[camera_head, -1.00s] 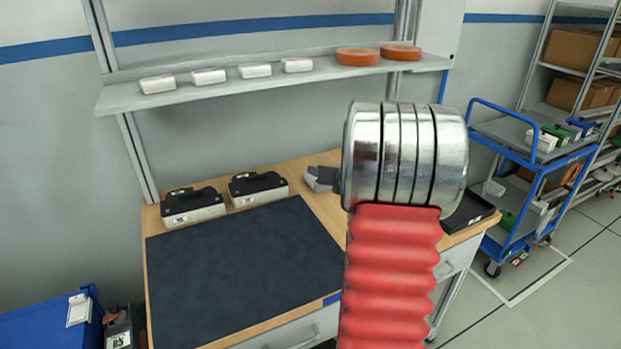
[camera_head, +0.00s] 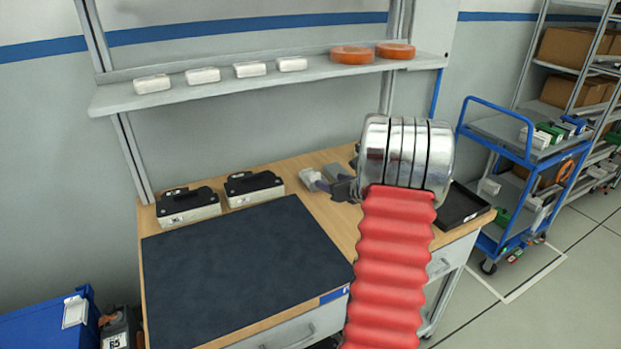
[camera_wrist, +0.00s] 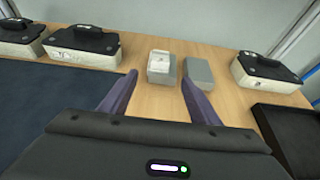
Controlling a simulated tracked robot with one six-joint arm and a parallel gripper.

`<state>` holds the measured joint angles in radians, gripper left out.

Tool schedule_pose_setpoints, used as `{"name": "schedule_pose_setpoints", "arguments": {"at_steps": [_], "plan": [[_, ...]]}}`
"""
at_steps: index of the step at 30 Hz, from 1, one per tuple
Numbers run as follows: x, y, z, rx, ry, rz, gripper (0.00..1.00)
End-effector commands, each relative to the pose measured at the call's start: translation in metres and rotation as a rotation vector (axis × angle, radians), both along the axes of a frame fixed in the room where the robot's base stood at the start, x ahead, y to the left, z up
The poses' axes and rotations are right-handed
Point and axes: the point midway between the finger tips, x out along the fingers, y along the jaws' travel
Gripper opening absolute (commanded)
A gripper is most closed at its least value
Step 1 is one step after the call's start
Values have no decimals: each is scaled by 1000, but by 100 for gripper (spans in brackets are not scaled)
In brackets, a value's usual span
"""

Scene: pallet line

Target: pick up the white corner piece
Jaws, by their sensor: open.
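A small white piece (camera_wrist: 162,63), likely the white corner piece, sits on top of a light grey block (camera_wrist: 161,80) on the wooden bench; its exact shape is too small to tell. A second grey block (camera_wrist: 199,74) stands just to its right. My gripper (camera_wrist: 160,84) is open and empty, with its two purple-grey fingers pointing towards the blocks and short of them.
Black-topped white cases stand at the left (camera_wrist: 82,48) and right (camera_wrist: 267,70) of the blocks. A black tray (camera_wrist: 290,130) lies at the right. A dark mat (camera_head: 240,270) covers the left bench. A shelf (camera_head: 225,85) with white pieces and orange discs hangs above.

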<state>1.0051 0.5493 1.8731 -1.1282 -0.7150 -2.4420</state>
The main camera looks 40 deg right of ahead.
Motion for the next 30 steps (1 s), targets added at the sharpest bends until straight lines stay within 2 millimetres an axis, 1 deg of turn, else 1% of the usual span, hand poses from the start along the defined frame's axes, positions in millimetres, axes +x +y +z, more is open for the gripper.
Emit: {"name": "schedule_pose_setpoints", "arguments": {"at_steps": [1,3,9,12,16,26,30], "plan": [[7,-1,-4,1,1,2,56],[16,-4,-7,1,0,2,56],[40,-12,-18,1,1,2,56],[49,-15,-22,0,0,1,56],[54,-17,-23,0,-1,1,56],[55,-17,-24,0,-1,1,56],[62,-19,-28,1,0,2,56]]}}
